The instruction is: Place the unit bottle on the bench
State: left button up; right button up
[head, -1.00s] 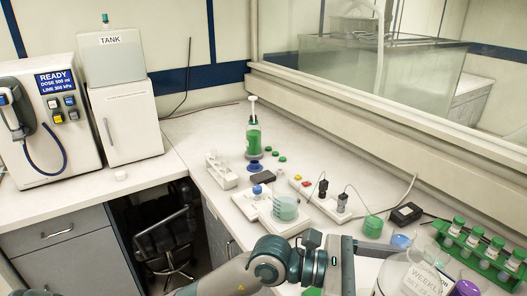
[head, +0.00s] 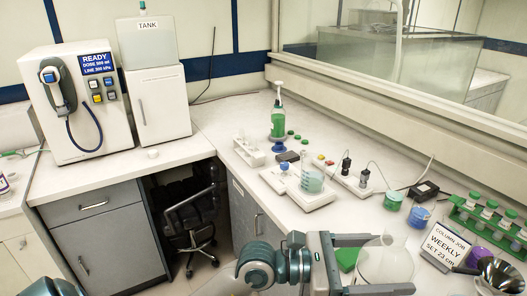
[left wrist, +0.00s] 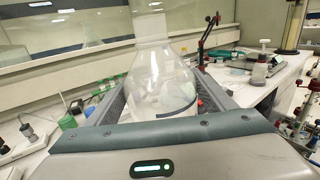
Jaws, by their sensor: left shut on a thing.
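A clear glass bottle (head: 388,262) with a wide body and a narrow neck, which fits the unit bottle, is at the bottom right of the head view. My left gripper (head: 402,264) is shut on it, one finger on each side. In the left wrist view the bottle (left wrist: 165,82) stands upright, neck up, between the fingers, and looks empty apart from a dark band near its base. The white bench (head: 232,182) runs beneath and behind it. Whether the base is touching the bench cannot be told. My right gripper is not in view.
A sign (head: 443,246) and a green tube rack (head: 487,222) stand right of the bottle. A dispensing machine (head: 75,105) is far left, with bare bench in front.

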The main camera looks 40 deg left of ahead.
pick_arm(q)
jog(key=a+f+n+t+y+b, duration=0.3)
jog(key=a+f+n+t+y, duration=0.2)
jog(key=a+f, duration=0.7)
jog(key=shift+s+a+f+y+b, duration=0.15)
jog(key=shift+a+y+b, duration=0.3)
jog(key=shift+a, duration=0.6)
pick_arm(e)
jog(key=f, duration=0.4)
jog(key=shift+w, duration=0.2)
